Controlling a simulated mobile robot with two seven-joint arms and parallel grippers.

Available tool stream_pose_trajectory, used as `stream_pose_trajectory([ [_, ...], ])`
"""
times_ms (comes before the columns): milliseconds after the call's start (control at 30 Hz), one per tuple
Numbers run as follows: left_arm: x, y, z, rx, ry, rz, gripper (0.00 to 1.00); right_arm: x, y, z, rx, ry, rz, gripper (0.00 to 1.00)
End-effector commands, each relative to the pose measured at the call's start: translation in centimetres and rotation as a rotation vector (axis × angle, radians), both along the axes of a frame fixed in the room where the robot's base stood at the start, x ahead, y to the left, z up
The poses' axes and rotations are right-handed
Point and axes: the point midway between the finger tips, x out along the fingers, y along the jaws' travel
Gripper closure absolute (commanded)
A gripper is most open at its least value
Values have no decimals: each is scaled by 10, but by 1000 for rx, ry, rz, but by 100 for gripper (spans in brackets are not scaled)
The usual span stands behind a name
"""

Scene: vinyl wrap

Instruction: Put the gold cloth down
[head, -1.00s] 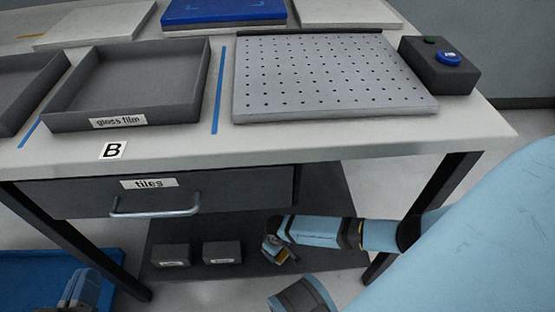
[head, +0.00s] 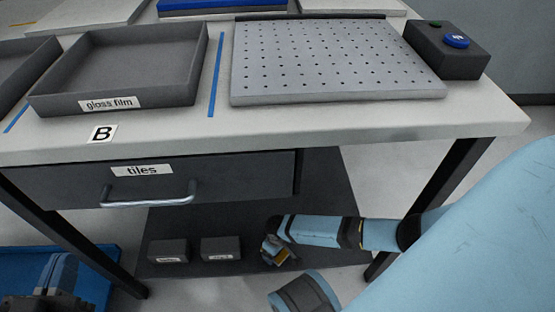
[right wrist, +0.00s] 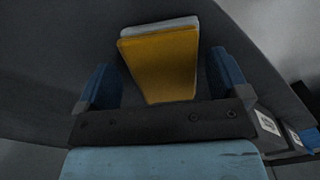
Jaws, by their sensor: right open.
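The gold cloth (right wrist: 160,65) shows as a flat yellow piece with a pale edge in the right wrist view, against a dark surface. It lies between and beyond the two blue fingers of my right gripper (right wrist: 165,82), which stand apart on either side of it. In the head view a small patch of the gold cloth (head: 285,257) shows beside my right gripper (head: 272,250), low under the table over the dark lower shelf. Whether the cloth rests fully on the shelf is unclear. My left gripper (head: 58,285) is partly cut off at bottom left, its jaws unclear.
The table (head: 350,122) carries a glass film tray (head: 75,104), a perforated plate (head: 335,60) and a button box (head: 455,60). Below are the tiles drawer (head: 240,174), two small labelled boxes (head: 168,250) (head: 220,247) on the lower shelf (head: 330,185), table legs and a blue mat (head: 110,265).

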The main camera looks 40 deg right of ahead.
Motion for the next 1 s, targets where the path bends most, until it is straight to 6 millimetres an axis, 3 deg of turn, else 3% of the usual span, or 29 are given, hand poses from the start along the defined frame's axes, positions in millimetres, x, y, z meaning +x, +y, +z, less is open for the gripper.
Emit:
stream_pose_trajectory([
  [167, -1, 0, 1, -8, 16, 0, 100, 0, 0, 7, 0, 0, 0, 6],
  [433, -19, -11, 5, -125, 222, -7, 100, 0, 0, 46, 0, 0, 0, 6],
  [600, -24, -13, 31, -208, 214, 7, 100, 0, 0, 74, 1, 1, -2, 6],
  [800, -25, -9, 77, -283, 76, 31, 100, 0, 1, 103, 1, 1, -1, 6],
  [1000, -24, -3, 79, -264, 77, 67, 100, 0, 0, 120, 1, 1, 0, 6],
])
